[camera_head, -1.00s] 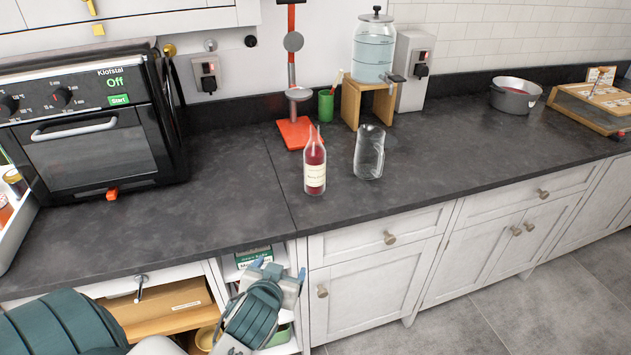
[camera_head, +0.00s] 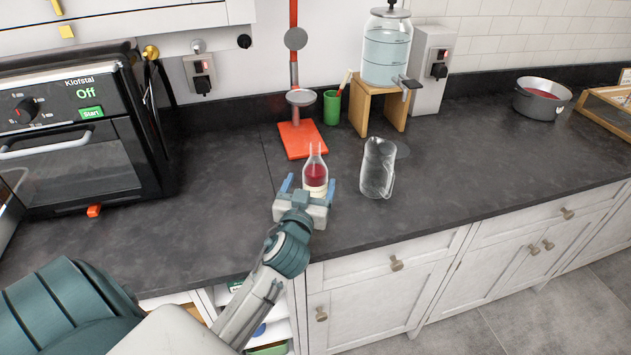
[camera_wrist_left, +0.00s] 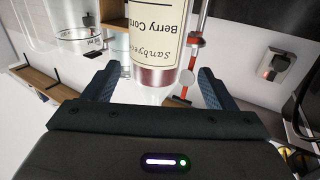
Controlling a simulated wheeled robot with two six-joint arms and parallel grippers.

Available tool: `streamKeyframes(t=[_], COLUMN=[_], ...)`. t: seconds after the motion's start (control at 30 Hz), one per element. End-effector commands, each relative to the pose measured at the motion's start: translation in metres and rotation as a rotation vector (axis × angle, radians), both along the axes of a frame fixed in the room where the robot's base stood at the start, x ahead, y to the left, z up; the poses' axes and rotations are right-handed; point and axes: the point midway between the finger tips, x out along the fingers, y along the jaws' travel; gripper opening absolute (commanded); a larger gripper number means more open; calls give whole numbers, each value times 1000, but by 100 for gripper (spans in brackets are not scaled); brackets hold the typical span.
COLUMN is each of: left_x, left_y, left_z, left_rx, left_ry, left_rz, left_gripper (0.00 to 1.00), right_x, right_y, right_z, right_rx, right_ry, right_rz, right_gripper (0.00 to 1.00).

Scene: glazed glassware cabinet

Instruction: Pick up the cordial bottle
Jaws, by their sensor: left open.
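The cordial bottle (camera_head: 315,172) is clear glass with dark red liquid and a cream label, upright on the dark counter near its front edge. In the left wrist view the bottle (camera_wrist_left: 156,50) appears upside down, its label partly reading "Berry Cor". My left gripper (camera_head: 308,186) is open in front of the bottle. The gripper hides the bottle's base in the head view. My right gripper is not in view.
A clear glass jug (camera_head: 377,168) stands close to the right of the bottle. Behind are a red stand (camera_head: 302,139), a green cup (camera_head: 332,107) and a drink dispenser (camera_head: 387,48) on a wooden stand. An oven (camera_head: 80,130) is at left.

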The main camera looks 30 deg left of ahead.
Motion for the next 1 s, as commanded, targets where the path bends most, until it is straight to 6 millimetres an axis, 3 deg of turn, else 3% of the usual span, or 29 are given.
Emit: streamKeyframes(t=[0.13,0.4,0.73,0.77,1.0], left_x=[10,46,54,54,54], left_y=[3,14,17,17,17], left_z=[1,-1,-4,-4,-4], left_rx=[0,1,0,0,0], left_ry=[0,2,0,0,1], left_rz=[1,1,-1,-1,0], left_gripper=[79,79,79,77,30], right_x=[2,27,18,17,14], right_y=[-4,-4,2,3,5], right_z=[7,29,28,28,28], right_rx=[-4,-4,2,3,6], right_ry=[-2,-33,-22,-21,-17], right_rz=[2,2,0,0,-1], right_gripper=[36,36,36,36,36])
